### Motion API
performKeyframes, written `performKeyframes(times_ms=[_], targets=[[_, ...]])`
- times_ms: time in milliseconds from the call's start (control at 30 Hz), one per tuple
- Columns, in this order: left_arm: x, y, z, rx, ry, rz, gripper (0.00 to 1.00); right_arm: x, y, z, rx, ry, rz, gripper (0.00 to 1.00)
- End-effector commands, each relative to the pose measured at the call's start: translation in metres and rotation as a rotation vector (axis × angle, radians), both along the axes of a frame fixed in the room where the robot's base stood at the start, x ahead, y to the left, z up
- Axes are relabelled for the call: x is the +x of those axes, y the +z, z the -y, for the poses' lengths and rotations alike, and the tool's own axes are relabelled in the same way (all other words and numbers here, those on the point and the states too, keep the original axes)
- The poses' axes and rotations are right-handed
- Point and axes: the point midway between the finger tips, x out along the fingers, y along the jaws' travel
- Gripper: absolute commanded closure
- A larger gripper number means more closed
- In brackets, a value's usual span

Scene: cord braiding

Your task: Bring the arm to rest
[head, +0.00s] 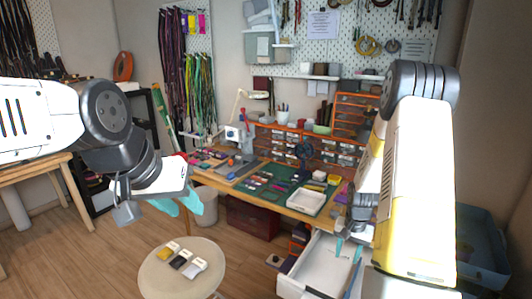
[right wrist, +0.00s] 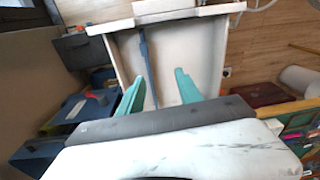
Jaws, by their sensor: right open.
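My right arm comes down on the right of the head view. Its gripper (head: 348,250) has teal fingers apart and empty, above an open white drawer (head: 297,284). The right wrist view shows both fingers (right wrist: 160,92) spread over the same drawer (right wrist: 212,30), with nothing between their tips. My left arm reaches in from the left of the head view. Its gripper (head: 188,207) hangs in the air above and behind the round stool, with two teal fingertips a little apart and nothing seen between them.
A long thin blue thing (right wrist: 148,65) lies in the drawer. The workbench with a green mat (head: 268,181) and a white tray (head: 306,201) stands behind. A round stool (head: 160,285) holds small packets. A blue bin (head: 483,240) stands at right. Wood floor shows at left.

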Motion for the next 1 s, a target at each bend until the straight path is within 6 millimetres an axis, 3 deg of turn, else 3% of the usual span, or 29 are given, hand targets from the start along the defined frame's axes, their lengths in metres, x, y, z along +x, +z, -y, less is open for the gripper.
performKeyframes(times_ms=[33, 200, 367, 500, 700, 900, 1000], targets=[[0.000, 0.000, 0.000, 0.000, 0.000, 0.000, 0.64, 0.004, 0.036, -0.008, -0.002, 0.026, 0.039, 0.58], [0.000, 0.000, 0.000, 0.000, 0.000, 0.000, 0.64, -0.008, 0.129, -0.037, 0.001, 0.117, 0.125, 0.58], [0.000, 0.000, 0.000, 0.000, 0.000, 0.000, 0.64, -0.036, 0.204, -0.066, 0.006, 0.208, 0.210, 0.58], [0.000, 0.000, 0.000, 0.000, 0.000, 0.000, 0.64, -0.071, 0.258, -0.090, 0.010, 0.294, 0.285, 0.58], [0.000, 0.000, 0.000, 0.000, 0.000, 0.000, 0.64, -0.133, 0.313, -0.120, 0.013, 0.419, 0.392, 0.58], [0.000, 0.000, 0.000, 0.000, 0.000, 0.000, 0.64, -0.183, 0.337, -0.139, 0.013, 0.516, 0.467, 0.58], [0.000, 0.000, 0.000, 0.000, 0.000, 0.000, 0.64, -0.196, 0.341, -0.143, 0.012, 0.541, 0.487, 0.58]])
